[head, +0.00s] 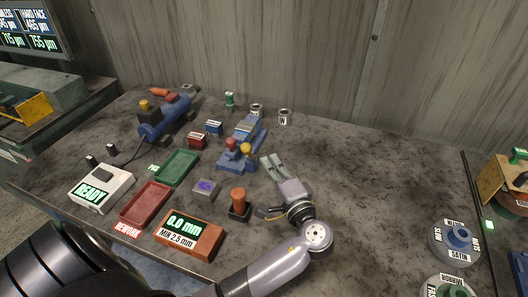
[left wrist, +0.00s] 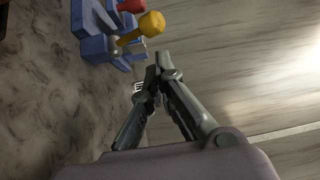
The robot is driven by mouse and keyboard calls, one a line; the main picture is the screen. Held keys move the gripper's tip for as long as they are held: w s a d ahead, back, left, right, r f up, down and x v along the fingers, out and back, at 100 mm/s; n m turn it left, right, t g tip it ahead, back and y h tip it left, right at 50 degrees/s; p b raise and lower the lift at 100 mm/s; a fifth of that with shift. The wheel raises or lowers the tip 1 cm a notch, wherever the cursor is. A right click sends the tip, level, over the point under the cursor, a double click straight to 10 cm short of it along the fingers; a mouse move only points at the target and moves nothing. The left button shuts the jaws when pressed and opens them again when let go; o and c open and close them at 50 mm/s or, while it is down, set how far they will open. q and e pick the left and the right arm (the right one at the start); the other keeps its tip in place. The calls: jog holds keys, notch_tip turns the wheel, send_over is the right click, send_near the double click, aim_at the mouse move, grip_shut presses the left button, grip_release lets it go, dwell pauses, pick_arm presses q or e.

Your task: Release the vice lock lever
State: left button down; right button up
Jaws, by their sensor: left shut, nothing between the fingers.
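A small blue vice (head: 250,133) stands in the middle of the bench. It has a red-knobbed lever (head: 231,143) and a yellow-knobbed lever (head: 246,149) at its near end. I cannot tell from the pictures which one is the lock lever. My left gripper (head: 270,162) is just right of the vice, shut and empty, apart from both knobs. In the left wrist view the closed fingertips (left wrist: 160,68) lie just below the yellow knob (left wrist: 150,23); the red knob (left wrist: 130,5) is cut off at the top edge. My right gripper is not in view.
Left of the vice are a blue motor tool (head: 165,118), a green tray (head: 177,167) and a red tray (head: 146,204). A brown-knobbed block (head: 239,205) and a gauge display (head: 189,236) stand nearer. Polishing discs (head: 456,243) lie far right.

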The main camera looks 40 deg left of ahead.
pick_arm(q)
jog(key=v, duration=0.5)
jog(key=shift+s+d, duration=0.1)
jog(key=shift+d, duration=0.1)
